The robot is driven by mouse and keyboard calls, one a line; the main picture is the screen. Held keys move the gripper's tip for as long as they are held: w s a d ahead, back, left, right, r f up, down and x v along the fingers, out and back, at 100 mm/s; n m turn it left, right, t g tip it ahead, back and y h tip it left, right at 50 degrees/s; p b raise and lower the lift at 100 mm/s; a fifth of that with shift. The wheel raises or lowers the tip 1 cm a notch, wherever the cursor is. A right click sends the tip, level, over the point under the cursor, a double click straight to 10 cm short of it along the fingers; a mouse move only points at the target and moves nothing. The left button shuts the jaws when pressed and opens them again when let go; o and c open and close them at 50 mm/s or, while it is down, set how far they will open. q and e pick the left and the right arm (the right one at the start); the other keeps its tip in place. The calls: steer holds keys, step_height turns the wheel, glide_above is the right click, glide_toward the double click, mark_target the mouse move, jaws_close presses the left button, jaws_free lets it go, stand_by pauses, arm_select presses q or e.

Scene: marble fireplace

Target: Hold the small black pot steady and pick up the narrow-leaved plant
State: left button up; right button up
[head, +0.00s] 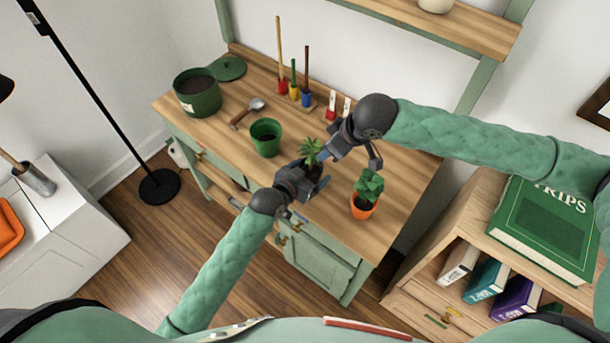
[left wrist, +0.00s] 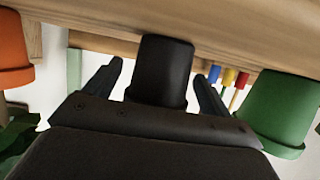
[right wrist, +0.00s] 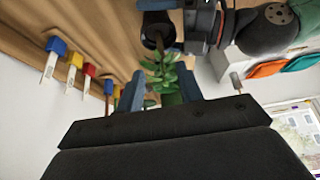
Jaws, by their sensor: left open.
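The narrow-leaved plant (head: 310,148) stands in the small black pot (left wrist: 162,70) near the middle of the bench. The pot is mostly hidden by my grippers in the head view. My left gripper (head: 311,177) is open, with a finger on each side of the pot and gaps showing beside it in the left wrist view. My right gripper (head: 351,153) is just right of the plant. In the right wrist view its fingers (right wrist: 160,92) are apart, with the leaves (right wrist: 160,70) between or beyond them; contact cannot be told.
An orange pot (head: 362,210) with a broad-leaved plant stands at the right front. An empty-looking green pot (head: 266,137) is left of the grippers. The bench's left front is clear.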

arm_select(q)
steer(key=shift+w+d, duration=0.1)
steer(key=shift+c, duration=0.4)
steer(key=c, duration=1)
